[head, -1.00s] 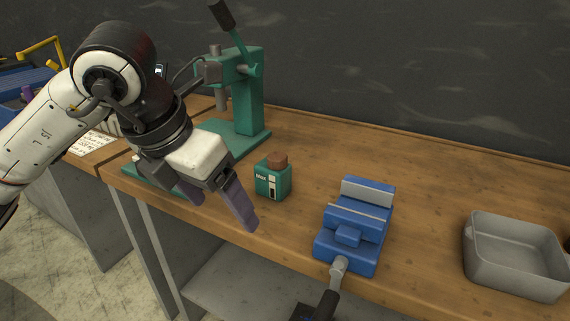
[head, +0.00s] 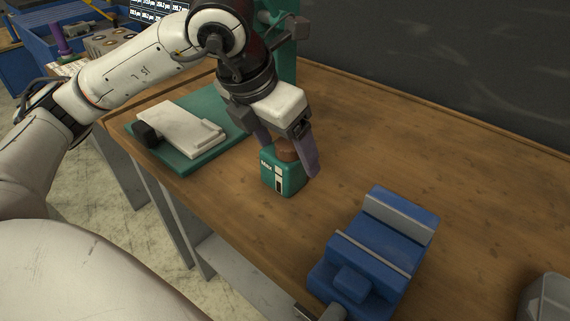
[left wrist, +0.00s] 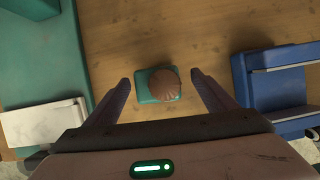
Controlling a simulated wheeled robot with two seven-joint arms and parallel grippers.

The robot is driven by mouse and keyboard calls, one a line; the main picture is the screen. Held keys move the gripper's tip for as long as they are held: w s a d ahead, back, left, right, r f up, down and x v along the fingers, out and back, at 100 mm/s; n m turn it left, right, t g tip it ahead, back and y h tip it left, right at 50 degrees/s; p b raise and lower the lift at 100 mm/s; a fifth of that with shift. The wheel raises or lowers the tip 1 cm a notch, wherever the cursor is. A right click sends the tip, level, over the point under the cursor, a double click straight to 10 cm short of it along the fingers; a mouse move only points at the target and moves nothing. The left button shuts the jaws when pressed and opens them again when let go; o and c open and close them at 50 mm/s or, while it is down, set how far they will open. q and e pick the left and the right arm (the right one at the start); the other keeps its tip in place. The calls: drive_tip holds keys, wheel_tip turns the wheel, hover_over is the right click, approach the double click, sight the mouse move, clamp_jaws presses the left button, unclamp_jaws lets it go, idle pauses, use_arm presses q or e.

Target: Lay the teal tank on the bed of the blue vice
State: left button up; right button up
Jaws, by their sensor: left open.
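The teal tank (head: 283,177) stands upright on the wooden bench, with a brown cap on top and a label on its front. In the left wrist view the tank (left wrist: 146,94) lies between the two fingers, with gaps on both sides. My left gripper (head: 286,156) is open above and around the tank's top, its fingers pointing down, not closed on it. The blue vice (head: 372,257) stands to the right on the bench; its bed between the jaws looks empty. The vice also shows at the right of the left wrist view (left wrist: 268,88). My right gripper is not in view.
A grey bin (head: 547,300) is at the lower right edge. The bench between tank and vice is clear.

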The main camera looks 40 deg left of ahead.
sight(288, 161)
use_arm(q)
drive_tip(key=x, duration=0.4)
drive_tip(key=shift+s+a+f, duration=0.1)
drive_tip(key=shift+a+f, duration=0.15)
drive_tip(key=shift+f, duration=0.35)
drive_tip(key=shift+c, duration=0.3)
drive_tip(key=shift+w, duration=0.2)
drive_tip(key=c, duration=1.4)
